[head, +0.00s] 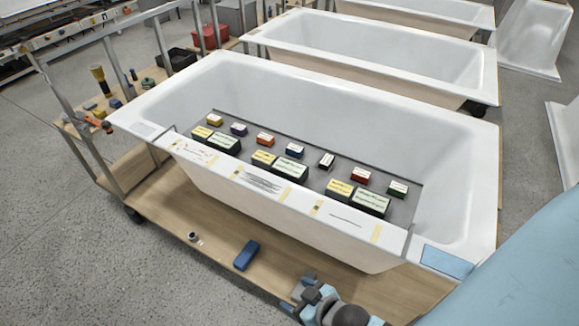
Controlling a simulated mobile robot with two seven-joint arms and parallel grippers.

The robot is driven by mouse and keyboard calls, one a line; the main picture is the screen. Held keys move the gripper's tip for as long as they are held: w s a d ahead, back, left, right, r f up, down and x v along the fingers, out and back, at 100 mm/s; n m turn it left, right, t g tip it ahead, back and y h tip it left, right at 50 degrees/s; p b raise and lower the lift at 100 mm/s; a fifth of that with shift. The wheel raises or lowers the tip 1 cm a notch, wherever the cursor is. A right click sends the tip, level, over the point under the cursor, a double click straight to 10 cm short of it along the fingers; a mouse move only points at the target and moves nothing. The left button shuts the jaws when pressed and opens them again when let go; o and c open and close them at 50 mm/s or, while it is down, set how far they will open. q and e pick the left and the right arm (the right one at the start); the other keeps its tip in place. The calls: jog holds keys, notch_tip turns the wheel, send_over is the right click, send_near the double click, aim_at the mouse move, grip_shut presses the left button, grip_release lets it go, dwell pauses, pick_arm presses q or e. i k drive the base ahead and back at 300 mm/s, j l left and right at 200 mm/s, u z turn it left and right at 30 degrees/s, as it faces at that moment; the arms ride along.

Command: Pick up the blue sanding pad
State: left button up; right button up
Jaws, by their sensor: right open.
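The blue sanding pad (247,255) is a dark blue oblong block. It lies on the wooden deck (200,228) in front of the nearest white bathtub shell (285,205), clear of other things. My right gripper (301,292) is at the bottom of the view, to the right of the pad and nearer to me. It is open, apart from the pad, with nothing seen between its fingers. My left gripper is not in view.
A dark tray (312,201) with several coloured boxes spans the tub. A flat light blue sheet (447,262) lies on its right rim corner. A small round item (193,237) sits on the deck left of the pad. A metal frame (85,150) stands left.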

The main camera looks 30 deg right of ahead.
aim_at(292, 150)
jog(key=z, duration=0.3)
jog(key=i+j+z, duration=0.25)
jog(key=z, duration=0.2)
jog(key=i+j+z, duration=0.2)
jog(key=j+z, duration=0.25)
jog(key=i+j+z, duration=0.1)
jog(key=j, duration=0.3)
jog(key=i+j, duration=0.1)
jog(key=j, duration=0.25)
jog(key=j+z, duration=0.15)
jog(key=j, duration=0.25)
jog(key=i+j, duration=0.1)
jog(key=j, duration=0.25)
jog(key=i+j, duration=0.15)
jog(key=j, duration=0.2)
jog(key=i+j, duration=0.1)
jog(key=j, duration=0.25)
jog(key=i+j, duration=0.6)
jog(key=z, duration=0.05)
